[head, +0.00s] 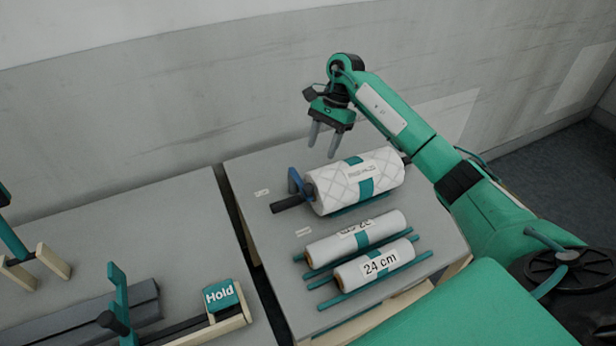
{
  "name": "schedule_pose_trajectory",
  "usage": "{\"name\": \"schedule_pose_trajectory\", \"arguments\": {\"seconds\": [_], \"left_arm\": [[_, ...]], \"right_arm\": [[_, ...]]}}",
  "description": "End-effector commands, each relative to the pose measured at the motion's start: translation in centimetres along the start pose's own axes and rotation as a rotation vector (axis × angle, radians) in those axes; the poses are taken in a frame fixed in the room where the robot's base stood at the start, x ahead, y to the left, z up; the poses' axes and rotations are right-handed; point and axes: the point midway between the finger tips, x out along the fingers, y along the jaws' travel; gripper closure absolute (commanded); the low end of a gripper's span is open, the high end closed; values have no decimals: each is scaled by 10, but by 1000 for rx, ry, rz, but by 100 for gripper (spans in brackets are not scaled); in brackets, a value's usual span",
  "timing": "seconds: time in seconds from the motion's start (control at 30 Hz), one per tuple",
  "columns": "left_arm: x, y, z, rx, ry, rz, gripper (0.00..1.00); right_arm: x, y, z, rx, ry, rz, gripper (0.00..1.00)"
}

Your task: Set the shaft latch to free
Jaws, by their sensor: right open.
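A teal block reading "Hold" (221,295) sits on a pale wooden support at the right of the left table. A dark bar beside it runs left to a teal upright (118,290) with a black knob. No "free" marking is readable. My right gripper (324,146) is open and empty, fingers pointing down, above the back of the right table and apart from everything. It is well to the right of the "Hold" block. A blue bracket (295,183) stands at the left end of the large roll; I cannot tell which part is the shaft latch.
On the right table (275,250) lie a large quilted white roll (335,187) on a dark shaft, a middle roll (330,248) and a small roll marked "24 cm" (350,275), with teal rods alongside. A gap separates the tables. A wall stands behind.

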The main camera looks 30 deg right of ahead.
Motion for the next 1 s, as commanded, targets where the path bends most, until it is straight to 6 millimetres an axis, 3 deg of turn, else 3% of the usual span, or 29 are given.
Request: {"name": "schedule_pose_trajectory", "arguments": {"seconds": [0.1, 0.2, 0.33, 0.53, 0.73, 1.0], "left_arm": [[-12, 4, 23, 1, -31, 4, 30], [-19, 4, 29, 1, -40, 5, 30], [-28, 3, 21, 1, -31, 4, 30], [-37, -1, -7, 1, 6, 0, 30], [-40, -1, -6, 1, 3, 0, 30], [-40, 1, 7, 1, -14, 2, 30]], "right_arm": [[21, 0, 3, 0, -5, 3, 50], [41, 0, 3, 0, -6, 3, 50], [68, 0, 4, 1, -7, 2, 50], [102, 0, 3, 0, -6, 1, 50], [118, 0, 2, 0, -4, -2, 50], [120, -1, 1, 0, -3, -2, 50]]}}
